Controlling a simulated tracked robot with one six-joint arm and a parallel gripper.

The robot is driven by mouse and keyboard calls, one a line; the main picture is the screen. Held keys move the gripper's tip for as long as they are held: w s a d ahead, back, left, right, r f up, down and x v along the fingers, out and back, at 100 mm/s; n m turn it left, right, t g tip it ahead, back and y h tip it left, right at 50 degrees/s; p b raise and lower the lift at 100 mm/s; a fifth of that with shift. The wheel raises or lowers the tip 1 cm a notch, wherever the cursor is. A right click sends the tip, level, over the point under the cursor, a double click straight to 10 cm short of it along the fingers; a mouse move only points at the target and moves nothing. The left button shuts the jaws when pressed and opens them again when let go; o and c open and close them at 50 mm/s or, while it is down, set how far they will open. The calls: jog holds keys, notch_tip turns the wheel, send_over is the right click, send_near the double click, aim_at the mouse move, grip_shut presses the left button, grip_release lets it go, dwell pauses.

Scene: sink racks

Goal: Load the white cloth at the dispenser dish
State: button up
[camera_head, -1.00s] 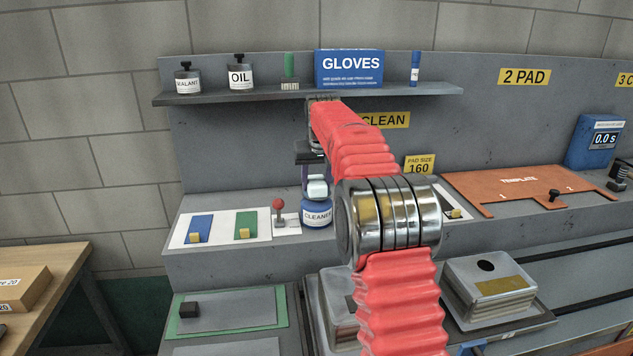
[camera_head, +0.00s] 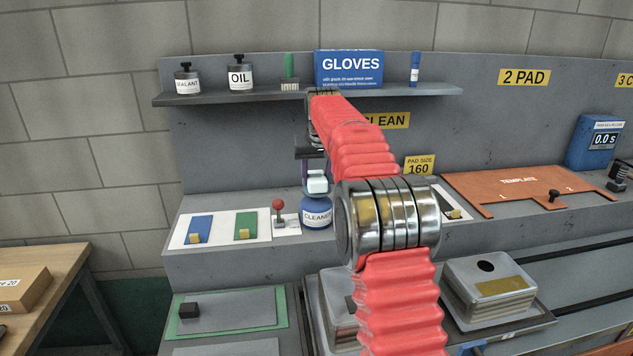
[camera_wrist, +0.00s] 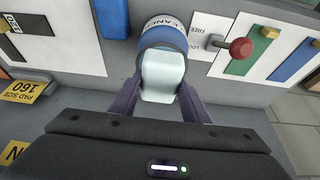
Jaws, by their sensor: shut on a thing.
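The white cloth (camera_head: 317,183) is a small pale block between the purple fingers of my gripper (camera_head: 317,180). In the wrist view, my gripper (camera_wrist: 160,100) is shut on the cloth (camera_wrist: 160,75), with one finger on each side. The blue dispenser (camera_head: 316,210), labelled CLEANER, stands on the bench directly below the cloth. In the wrist view the cloth overlaps the dispenser's (camera_wrist: 164,36) top, hiding much of the dish. I cannot tell whether cloth and dish touch.
A red-knobbed lever (camera_head: 278,206) stands close left of the dispenser, beside a white board (camera_head: 220,230) with blue and green strips. A PAD SIZE 160 sign (camera_head: 419,165) is to the right. A shelf (camera_head: 300,95) with bottles and a gloves box (camera_head: 349,68) is above.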

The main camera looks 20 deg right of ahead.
aim_at(315, 173)
jog(key=shift+r, duration=2.6)
jog(key=shift+s, duration=0.15)
